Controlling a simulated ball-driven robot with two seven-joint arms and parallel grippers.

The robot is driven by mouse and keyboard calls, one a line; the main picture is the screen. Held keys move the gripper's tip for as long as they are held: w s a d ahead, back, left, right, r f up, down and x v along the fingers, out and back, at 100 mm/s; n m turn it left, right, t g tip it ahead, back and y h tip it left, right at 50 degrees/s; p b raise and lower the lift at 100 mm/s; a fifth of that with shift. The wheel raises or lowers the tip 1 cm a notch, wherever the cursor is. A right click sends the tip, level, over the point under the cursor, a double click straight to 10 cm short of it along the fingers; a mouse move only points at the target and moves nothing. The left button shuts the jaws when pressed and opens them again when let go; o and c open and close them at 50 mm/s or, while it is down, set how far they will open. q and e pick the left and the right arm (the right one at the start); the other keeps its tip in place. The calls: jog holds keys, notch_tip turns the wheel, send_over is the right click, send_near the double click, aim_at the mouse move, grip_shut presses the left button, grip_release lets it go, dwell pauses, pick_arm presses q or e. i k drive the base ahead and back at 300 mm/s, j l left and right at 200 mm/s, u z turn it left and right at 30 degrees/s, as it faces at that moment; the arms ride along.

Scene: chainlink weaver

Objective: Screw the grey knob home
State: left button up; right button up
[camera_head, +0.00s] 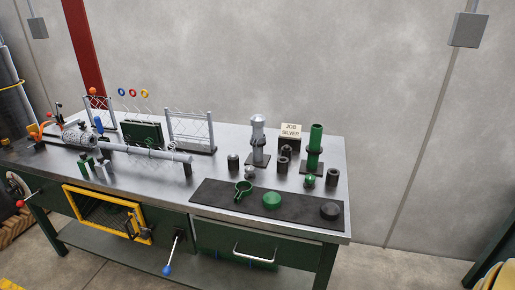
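A round dark grey piece (330,211) lies at the right end of the black mat (300,217). A smaller grey knob-like piece (250,173) stands on the bench top just behind the mat. I cannot tell which of them is the grey knob, nor whether either sits on a thread. A silver post (258,132) stands upright on a dark base behind them. Neither of my grippers is in view.
The steel bench (225,175) holds a long horizontal pipe machine (140,150) at left and wire mesh frames (191,130) behind. A green post (315,142), a "JOB SILVER" sign (290,130) and several dark cylinders stand at right. A green disc (272,199) lies on the mat.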

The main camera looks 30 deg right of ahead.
aim_at(250, 170)
jog(key=l, duration=0.75)
jog(key=l+z, duration=0.1)
jog(key=l, duration=0.7)
jog(key=i, duration=0.05)
